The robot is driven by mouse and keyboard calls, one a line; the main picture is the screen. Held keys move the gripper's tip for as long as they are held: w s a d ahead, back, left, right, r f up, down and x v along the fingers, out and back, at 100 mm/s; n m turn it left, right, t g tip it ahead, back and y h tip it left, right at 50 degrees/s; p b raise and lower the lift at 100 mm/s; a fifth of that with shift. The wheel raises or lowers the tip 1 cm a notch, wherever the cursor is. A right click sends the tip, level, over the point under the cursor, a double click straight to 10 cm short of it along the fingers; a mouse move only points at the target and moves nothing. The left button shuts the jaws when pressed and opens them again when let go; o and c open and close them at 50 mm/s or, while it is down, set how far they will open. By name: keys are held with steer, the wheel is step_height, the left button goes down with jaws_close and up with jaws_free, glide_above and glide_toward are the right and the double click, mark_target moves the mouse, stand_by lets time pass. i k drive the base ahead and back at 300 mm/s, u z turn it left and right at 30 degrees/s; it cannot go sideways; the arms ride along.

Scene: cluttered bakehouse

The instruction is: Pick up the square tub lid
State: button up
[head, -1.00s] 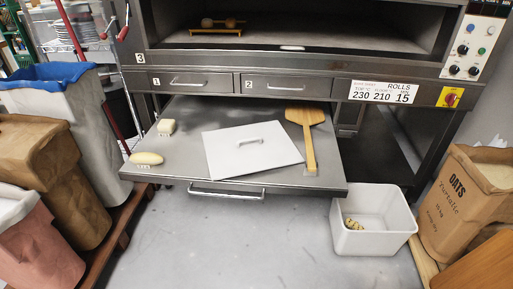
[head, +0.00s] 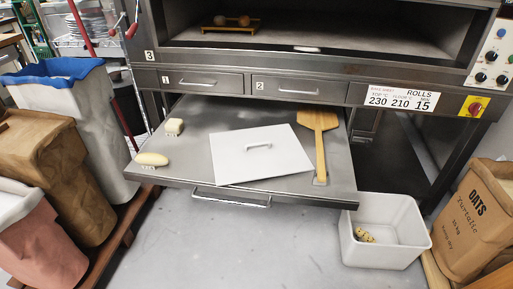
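The square tub lid (head: 240,163) is a flat white panel with a small raised handle (head: 258,146) in its middle. It lies flat on the pulled-out metal shelf (head: 190,172) below the oven, near the shelf's front edge. A white square tub (head: 384,254) stands open on the floor to the right of the shelf, with a few small yellowish pieces (head: 364,235) in it. My gripper is not in view.
On the shelf, a wooden peel (head: 319,130) lies right of the lid; a pale oval loaf (head: 149,159) and a pale block (head: 174,126) lie left. Sacks and a blue-rimmed bin (head: 75,110) stand left, an oats sack (head: 476,215) right. The floor (head: 235,250) in front is clear.

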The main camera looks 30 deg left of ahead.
mark_target(248, 155)
steer(key=u, duration=0.05)
steer(key=i, duration=1.05)
steer(key=z, duration=0.15)
steer(key=k, duration=0.15)
steer(key=u, duration=1.95)
steer(key=k, duration=0.2)
steer(key=u, duration=2.05)
